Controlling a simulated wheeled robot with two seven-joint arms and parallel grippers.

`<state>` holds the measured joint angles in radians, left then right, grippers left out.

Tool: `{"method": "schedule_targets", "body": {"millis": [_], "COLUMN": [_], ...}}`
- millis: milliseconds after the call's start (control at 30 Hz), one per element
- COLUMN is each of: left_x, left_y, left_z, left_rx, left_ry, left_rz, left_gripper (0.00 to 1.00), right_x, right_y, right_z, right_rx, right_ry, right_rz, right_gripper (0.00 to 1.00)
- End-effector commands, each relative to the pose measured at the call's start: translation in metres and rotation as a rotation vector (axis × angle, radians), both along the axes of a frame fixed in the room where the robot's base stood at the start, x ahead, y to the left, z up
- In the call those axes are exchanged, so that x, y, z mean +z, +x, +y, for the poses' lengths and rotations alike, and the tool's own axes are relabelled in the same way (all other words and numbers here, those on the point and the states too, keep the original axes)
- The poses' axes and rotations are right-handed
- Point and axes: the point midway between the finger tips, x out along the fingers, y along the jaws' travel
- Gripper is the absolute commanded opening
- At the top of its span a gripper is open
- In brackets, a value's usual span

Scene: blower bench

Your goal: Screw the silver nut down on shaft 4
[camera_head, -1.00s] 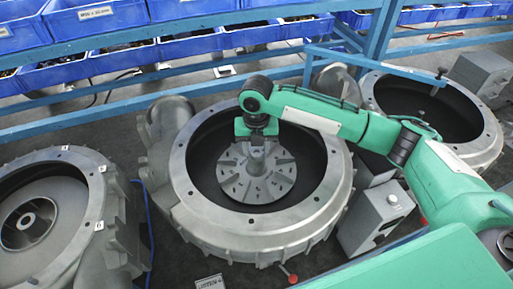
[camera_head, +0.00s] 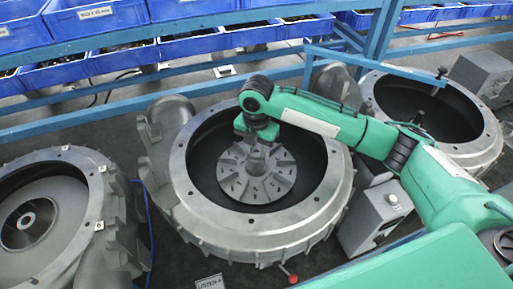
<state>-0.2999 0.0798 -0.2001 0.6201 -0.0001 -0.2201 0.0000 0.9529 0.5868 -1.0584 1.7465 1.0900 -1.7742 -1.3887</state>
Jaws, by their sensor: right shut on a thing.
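The middle blower housing (camera_head: 262,222) is a grey open ring. Inside it lies a round slotted disc (camera_head: 270,185) with a shaft at its centre. My right gripper (camera_head: 258,146) points down over the centre of that disc, at the top of the shaft. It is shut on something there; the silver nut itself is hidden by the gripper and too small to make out. My left gripper is not in view. I cannot read a shaft number here.
Another blower housing with an impeller (camera_head: 30,222) stands at left, and an open one (camera_head: 440,112) at right. A grey box (camera_head: 378,215) with a knob stands beside the middle housing. Blue bins (camera_head: 95,18) and a blue rail cross the back.

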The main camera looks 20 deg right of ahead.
Motion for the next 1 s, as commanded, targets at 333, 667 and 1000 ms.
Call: {"method": "schedule_targets", "body": {"millis": [333, 667, 1000], "left_x": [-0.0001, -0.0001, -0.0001], "left_y": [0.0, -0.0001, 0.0], "left_z": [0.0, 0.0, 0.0], "left_rx": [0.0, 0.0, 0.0], "left_ry": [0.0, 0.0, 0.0], "left_rz": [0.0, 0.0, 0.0], "left_gripper": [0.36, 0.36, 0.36], "right_x": [-0.0007, -0.0012, -0.0017], "right_y": [-0.0001, -0.0003, -0.0005], "right_z": [0.0001, 0.0004, 0.0004], "right_rx": [-0.409, -0.803, -1.213], "right_ry": [0.002, 0.001, -0.001], "right_rz": [0.001, 0.002, 0.003], "right_gripper": [0.0, 0.0, 0.0]}}
